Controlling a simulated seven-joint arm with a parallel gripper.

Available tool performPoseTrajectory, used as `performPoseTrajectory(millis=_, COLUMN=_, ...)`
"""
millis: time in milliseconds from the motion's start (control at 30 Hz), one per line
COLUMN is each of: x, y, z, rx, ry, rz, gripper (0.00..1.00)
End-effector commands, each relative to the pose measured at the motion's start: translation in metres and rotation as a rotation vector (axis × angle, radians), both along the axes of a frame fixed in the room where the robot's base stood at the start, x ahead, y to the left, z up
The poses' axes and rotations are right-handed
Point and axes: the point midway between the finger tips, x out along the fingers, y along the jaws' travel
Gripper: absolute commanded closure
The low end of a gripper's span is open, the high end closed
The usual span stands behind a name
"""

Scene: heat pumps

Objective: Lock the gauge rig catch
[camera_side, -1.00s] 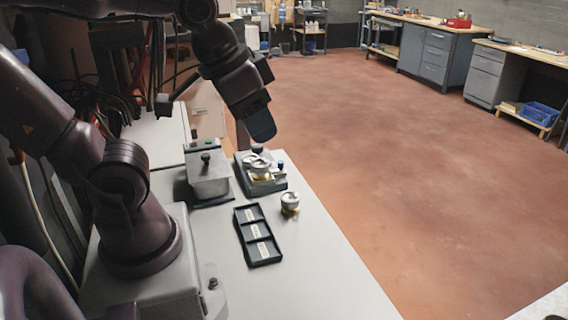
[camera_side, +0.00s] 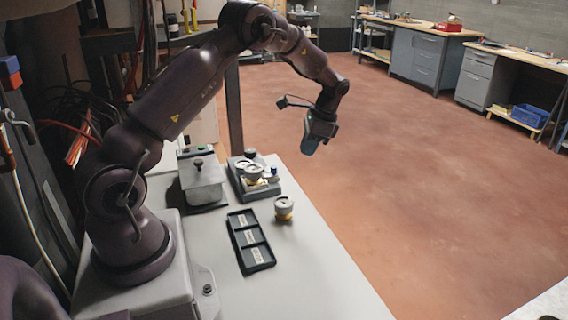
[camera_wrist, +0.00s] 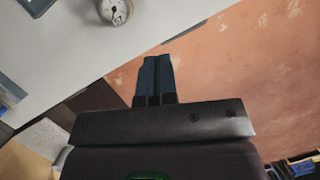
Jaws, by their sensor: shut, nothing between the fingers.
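The gauge rig (camera_side: 254,178) stands near the far end of the white bench in the side view, a dark base with a round gauge seated on it. A small blue-topped part (camera_side: 273,174) shows on its right side; I cannot tell whether this is the catch or how it stands. My gripper (camera_side: 309,146) is shut and empty, up in the air to the right of the rig and past the bench edge, apart from everything. Its blue fingers (camera_wrist: 155,80) are together in the wrist view. The rig is not clearly seen there.
A loose gauge (camera_side: 284,208) stands on the bench near its right edge; a gauge also shows in the wrist view (camera_wrist: 116,11). A black three-compartment tray (camera_side: 251,241) lies in front. A grey lidded box (camera_side: 203,180) stands left of the rig. Open floor lies right.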

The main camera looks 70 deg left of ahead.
Motion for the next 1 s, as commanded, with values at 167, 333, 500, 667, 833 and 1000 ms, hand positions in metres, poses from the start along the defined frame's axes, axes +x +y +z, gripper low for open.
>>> performPoseTrajectory(millis=167, x=0.025, y=0.024, z=0.008, rx=0.007, ry=0.031, rz=-0.196, gripper=1.0)
performPoseTrajectory(millis=333, x=0.022, y=0.025, z=0.01, rx=-0.025, ry=0.071, rz=-0.294, gripper=1.0)
performPoseTrajectory(millis=500, x=0.016, y=0.028, z=-0.006, rx=-0.029, ry=0.073, rz=-0.301, gripper=1.0)
performPoseTrajectory(millis=667, x=0.006, y=0.035, z=-0.037, rx=-0.03, ry=0.074, rz=-0.3, gripper=1.0)
performPoseTrajectory(millis=833, x=-0.005, y=0.043, z=-0.071, rx=-0.03, ry=0.074, rz=-0.299, gripper=1.0)
performPoseTrajectory(millis=1000, x=-0.023, y=0.057, z=-0.081, rx=-0.026, ry=0.069, rz=-0.295, gripper=1.0)
